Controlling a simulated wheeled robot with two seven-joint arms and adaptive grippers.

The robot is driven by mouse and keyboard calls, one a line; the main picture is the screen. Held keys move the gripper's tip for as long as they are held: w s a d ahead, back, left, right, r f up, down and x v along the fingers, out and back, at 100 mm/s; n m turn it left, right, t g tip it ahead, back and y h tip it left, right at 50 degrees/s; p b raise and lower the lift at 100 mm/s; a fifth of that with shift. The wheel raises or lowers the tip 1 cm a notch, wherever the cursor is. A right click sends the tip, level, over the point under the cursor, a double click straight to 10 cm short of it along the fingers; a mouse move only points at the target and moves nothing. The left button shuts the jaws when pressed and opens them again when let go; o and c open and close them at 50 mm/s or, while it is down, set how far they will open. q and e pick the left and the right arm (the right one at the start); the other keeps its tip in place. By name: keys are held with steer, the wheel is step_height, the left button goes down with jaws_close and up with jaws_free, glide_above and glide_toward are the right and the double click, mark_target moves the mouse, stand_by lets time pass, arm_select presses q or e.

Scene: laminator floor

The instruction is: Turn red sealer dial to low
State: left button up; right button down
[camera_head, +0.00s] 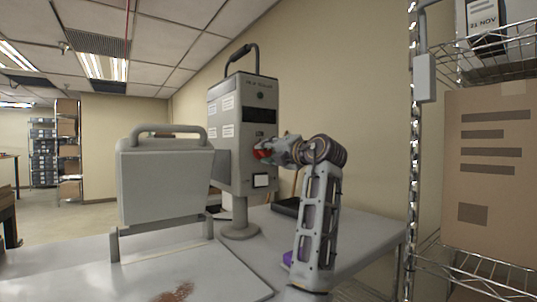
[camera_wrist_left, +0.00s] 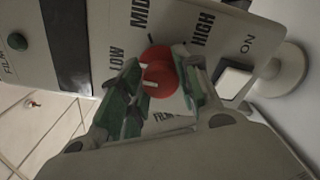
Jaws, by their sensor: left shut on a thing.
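The grey sealer control box (camera_head: 232,125) stands upright on a post on the table, with a red dial (camera_head: 259,153) on its front. My left gripper (camera_head: 268,150) is at the dial. In the left wrist view, the red dial (camera_wrist_left: 158,78) sits between the green-padded fingers of my left gripper (camera_wrist_left: 163,86), which are shut on it. LOW is printed to the left of the dial, MID above it and HIGH to the right. White marks show on the dial, but I cannot tell which label it points to. My right gripper is not in view.
A light grey handled unit (camera_head: 165,180) stands on the table left of the control box. A white ON switch (camera_wrist_left: 234,80) is near the dial. A wire rack (camera_head: 412,150) with a cardboard box (camera_head: 490,180) stands at the right. The table (camera_head: 350,240) is largely clear.

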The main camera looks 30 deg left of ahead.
arm_select(q)
steer(key=shift+f, duration=0.2)
stand_by(0.3)
steer(key=o, duration=1)
steer(key=shift+r, duration=0.1)
steer(key=shift+o, duration=0.2)
steer(key=shift+d, duration=0.1)
steer(key=v, duration=1.1)
steer(key=shift+s+d, duration=0.15)
steer(key=shift+d, duration=0.2)
